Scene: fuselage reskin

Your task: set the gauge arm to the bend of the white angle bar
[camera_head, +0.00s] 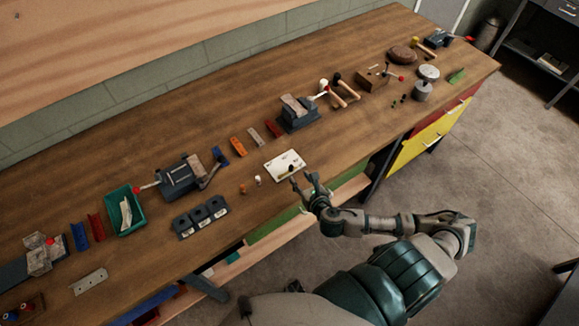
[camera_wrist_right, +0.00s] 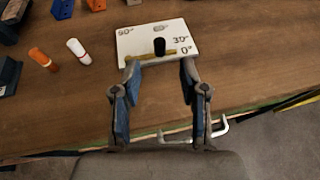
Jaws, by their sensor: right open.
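The gauge is a white plate (camera_head: 278,172) lying flat on the bench; it also shows in the right wrist view (camera_wrist_right: 130,42), marked 90, 60, 30 and 0 degrees. Its brass gauge arm (camera_wrist_right: 148,55) lies along the near side with its right end near the 0 mark. A black knob (camera_wrist_right: 159,46) stands upright on it. My right gripper (camera_head: 302,179) is open and empty at the plate's near edge, its fingers spread either side of the knob but short of it. A pale bar (camera_head: 254,137) lies among coloured bars; I cannot tell its bend. My left gripper is out of view.
Orange (camera_head: 237,146), red (camera_head: 273,128) and blue (camera_head: 220,155) pieces lie behind the plate. A vise (camera_head: 298,115) is beyond. The wood right of the plate is clear.

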